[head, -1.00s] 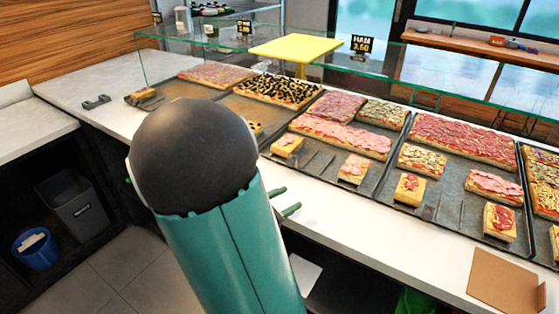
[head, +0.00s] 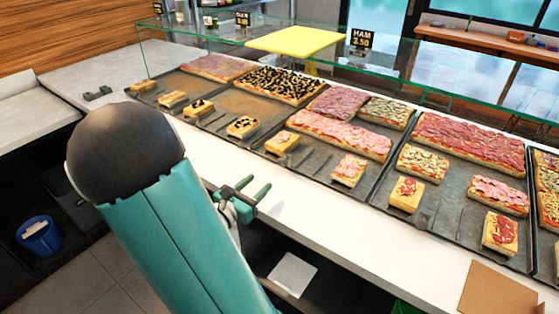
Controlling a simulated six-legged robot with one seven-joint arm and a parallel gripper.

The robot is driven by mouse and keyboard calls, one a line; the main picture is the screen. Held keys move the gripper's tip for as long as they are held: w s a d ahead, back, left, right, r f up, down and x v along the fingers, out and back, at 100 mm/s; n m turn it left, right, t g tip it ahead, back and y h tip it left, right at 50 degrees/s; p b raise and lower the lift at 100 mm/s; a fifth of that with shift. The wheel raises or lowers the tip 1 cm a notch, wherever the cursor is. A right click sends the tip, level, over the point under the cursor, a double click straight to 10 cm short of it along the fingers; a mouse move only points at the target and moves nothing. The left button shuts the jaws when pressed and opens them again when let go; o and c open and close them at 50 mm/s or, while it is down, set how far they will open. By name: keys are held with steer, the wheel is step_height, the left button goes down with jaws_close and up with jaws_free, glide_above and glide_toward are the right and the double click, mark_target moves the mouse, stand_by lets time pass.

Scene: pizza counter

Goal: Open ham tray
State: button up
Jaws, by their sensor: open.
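The HAM 3.50 sign (head: 362,40) stands on the glass at the back of the counter. Below it, a dark tray (head: 324,171) holds a long ham-topped pizza (head: 340,137) and smaller cut pieces. My gripper (head: 256,196) is open and empty, with its green fingers pointing right near the counter's front edge, in front of that tray. It appears apart from the tray. My arm covers part of the counter front on the left.
More pizza trays line the white counter (head: 327,218) on both sides. A glass guard (head: 400,85) runs along the back. A brown cardboard piece (head: 497,291) lies at the front right. A blue bin (head: 39,236) stands lower left.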

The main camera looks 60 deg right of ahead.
mark_target(281, 163)
steer(key=d, duration=0.4)
steer(key=s+d, duration=0.1)
steer(key=d, duration=0.3)
steer(key=s+d, duration=0.1)
steer(key=d, duration=0.3)
steer(key=shift+s+d, duration=0.1)
steer(key=shift+d, duration=0.2)
steer(key=shift+c, duration=0.3)
jaws_close()
